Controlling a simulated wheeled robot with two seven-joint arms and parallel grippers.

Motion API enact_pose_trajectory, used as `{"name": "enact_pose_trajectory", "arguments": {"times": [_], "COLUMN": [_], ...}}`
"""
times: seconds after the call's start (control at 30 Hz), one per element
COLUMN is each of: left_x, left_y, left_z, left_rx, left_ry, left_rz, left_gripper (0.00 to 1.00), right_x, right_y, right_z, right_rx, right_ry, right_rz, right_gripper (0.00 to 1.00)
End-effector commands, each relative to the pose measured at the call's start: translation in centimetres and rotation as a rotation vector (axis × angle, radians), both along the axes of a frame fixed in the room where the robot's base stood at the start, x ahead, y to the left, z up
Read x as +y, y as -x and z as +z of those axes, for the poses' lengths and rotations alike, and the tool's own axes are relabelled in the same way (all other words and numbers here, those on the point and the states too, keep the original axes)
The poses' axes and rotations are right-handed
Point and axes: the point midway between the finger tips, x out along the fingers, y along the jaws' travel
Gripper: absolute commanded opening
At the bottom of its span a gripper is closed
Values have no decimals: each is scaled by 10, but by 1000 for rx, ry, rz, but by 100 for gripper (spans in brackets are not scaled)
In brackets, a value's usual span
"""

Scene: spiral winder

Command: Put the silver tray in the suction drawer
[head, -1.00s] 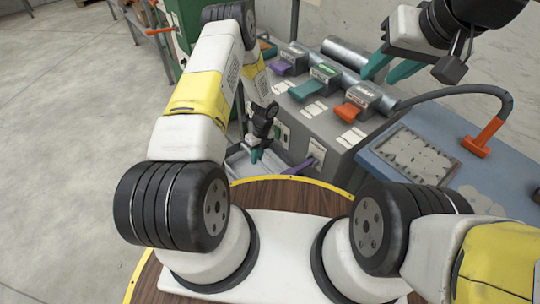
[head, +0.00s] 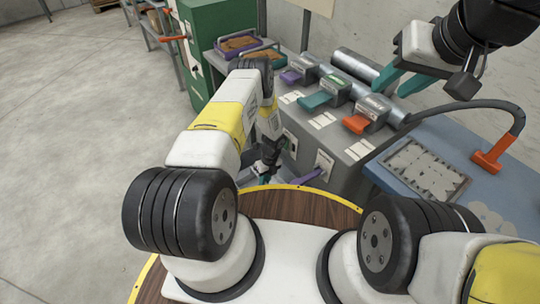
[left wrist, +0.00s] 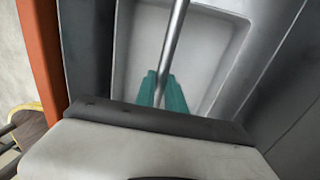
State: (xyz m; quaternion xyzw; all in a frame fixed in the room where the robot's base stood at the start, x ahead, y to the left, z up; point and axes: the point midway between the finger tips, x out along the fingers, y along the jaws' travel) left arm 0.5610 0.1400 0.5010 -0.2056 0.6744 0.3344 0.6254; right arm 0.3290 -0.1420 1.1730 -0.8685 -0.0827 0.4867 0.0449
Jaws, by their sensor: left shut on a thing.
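My left gripper (head: 264,176) is low beside the machine's front, partly hidden by my own arm. In the left wrist view its teal fingers (left wrist: 163,92) are shut on the metal bar handle (left wrist: 174,45) of the silver tray. The tray's pale, empty recess (left wrist: 212,62) lies under the bar, with grey walls around it. In the head view only a grey edge (head: 246,176) shows beside the gripper; I cannot tell tray from drawer there. A purple handle (head: 306,174) is on the machine's lower front. My right gripper (head: 402,80) is open and empty above the bench.
The grey machine (head: 340,150) carries purple, teal and orange levers on top. Two trays with brown contents (head: 238,43) stand at the back beside a green cabinet (head: 213,35). A blue bench (head: 490,190) with a grey plate is at right. The floor at left is clear.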

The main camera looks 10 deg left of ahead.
Motion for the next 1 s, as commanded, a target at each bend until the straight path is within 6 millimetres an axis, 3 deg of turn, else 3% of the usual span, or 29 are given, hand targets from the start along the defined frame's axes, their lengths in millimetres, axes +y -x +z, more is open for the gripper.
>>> {"name": "enact_pose_trajectory", "arguments": {"times": [0.17, 0.2, 0.3, 0.67, 0.77, 1.0], "left_x": [0, 0, 0, 0, -2, -9], "left_y": [0, 0, 0, 0, -3, -10], "left_z": [-2, -2, -2, 2, 14, 63], "left_rx": [0, 0, 0, 0, -2, -2], "left_ry": [0, 0, 0, 0, 1, 0], "left_rz": [0, 0, 0, 0, 0, 2], "left_gripper": [0, 20, 36, 36, 36, 36], "right_x": [0, 0, 0, 0, 0, 0], "right_y": [0, 0, 0, 0, 0, 0], "right_z": [0, 0, 0, 0, 0, 0], "right_rx": [0, 0, 0, 0, 0, 0], "right_ry": [0, 0, 0, 0, 0, 0], "right_rz": [0, 0, 0, 0, 0, 0], "right_gripper": [36, 36, 36, 36, 36, 36]}}
